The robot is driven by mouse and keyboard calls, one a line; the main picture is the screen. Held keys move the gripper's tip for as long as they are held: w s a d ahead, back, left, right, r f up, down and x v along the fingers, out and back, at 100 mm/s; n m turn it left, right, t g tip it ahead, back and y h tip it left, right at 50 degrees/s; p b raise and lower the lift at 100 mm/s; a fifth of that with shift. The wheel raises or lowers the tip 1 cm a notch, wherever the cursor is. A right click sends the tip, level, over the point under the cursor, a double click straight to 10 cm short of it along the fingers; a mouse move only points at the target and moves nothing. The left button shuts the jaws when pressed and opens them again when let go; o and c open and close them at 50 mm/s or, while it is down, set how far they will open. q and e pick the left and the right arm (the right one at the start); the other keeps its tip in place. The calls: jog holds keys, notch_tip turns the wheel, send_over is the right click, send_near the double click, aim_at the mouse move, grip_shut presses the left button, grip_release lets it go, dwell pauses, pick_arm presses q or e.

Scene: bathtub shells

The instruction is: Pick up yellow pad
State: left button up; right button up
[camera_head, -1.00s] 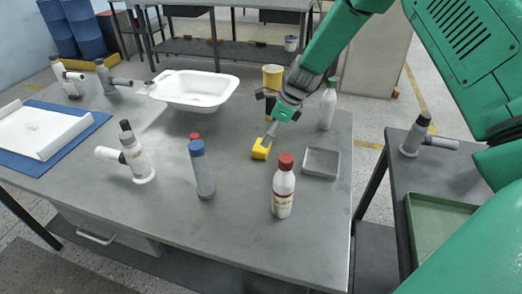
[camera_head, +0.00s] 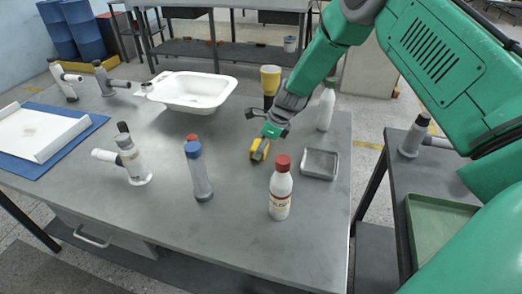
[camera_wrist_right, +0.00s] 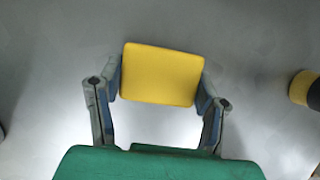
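The yellow pad (camera_head: 259,150) is at the middle of the grey table, held at a tilt below my right gripper (camera_head: 265,141). In the right wrist view, the pad (camera_wrist_right: 161,75) lies between the two fingers of my right gripper (camera_wrist_right: 160,82), one against each side edge. The gripper is shut on it. I cannot tell whether the pad's lower edge is clear of the table. My left gripper is not in view.
A red-capped white bottle (camera_head: 281,190) and a grey square tray (camera_head: 320,163) stand close by on the right. A blue-capped bottle (camera_head: 198,172) is left of the pad. A yellow and black cup (camera_head: 270,80) and a white bottle (camera_head: 326,108) stand behind.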

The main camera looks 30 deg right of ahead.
jog(key=shift+a+r, duration=0.15)
jog(key=shift+a, duration=0.25)
jog(key=shift+w+a+r, duration=0.1)
jog(key=shift+r, duration=0.25)
jog(key=r, duration=0.8)
jog(key=shift+d+r+p, duration=0.2)
jog(key=shift+d+p, duration=0.2)
jog(key=shift+a+r, duration=0.25)
jog(key=shift+r, duration=0.15)
jog(key=shift+c, duration=0.3)
